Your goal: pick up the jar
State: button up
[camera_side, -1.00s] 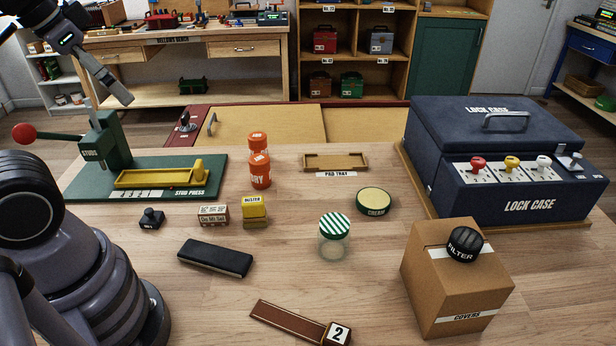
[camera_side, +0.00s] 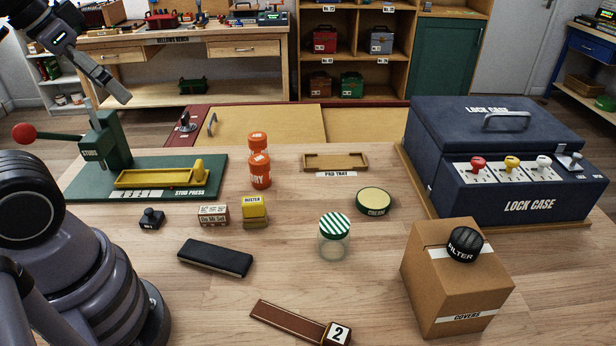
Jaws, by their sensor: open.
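The jar (camera_side: 333,240) is clear glass with a green-and-white striped lid. It stands upright on the wooden table, right of the middle, and looks empty. My gripper (camera_side: 122,96) is at the upper left, above the stud press, high over the table and far from the jar. It is open, with nothing seen between its fingers; they are viewed edge-on, so the gap is hard to see.
Near the jar are a round green cream tin (camera_side: 374,202), a cardboard covers box (camera_side: 456,285) with a black filter on top, and a black case (camera_side: 215,258). The blue lock case (camera_side: 510,150) is at right; the stud press (camera_side: 150,178) at left.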

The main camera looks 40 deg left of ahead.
jog(key=shift+o, duration=0.6)
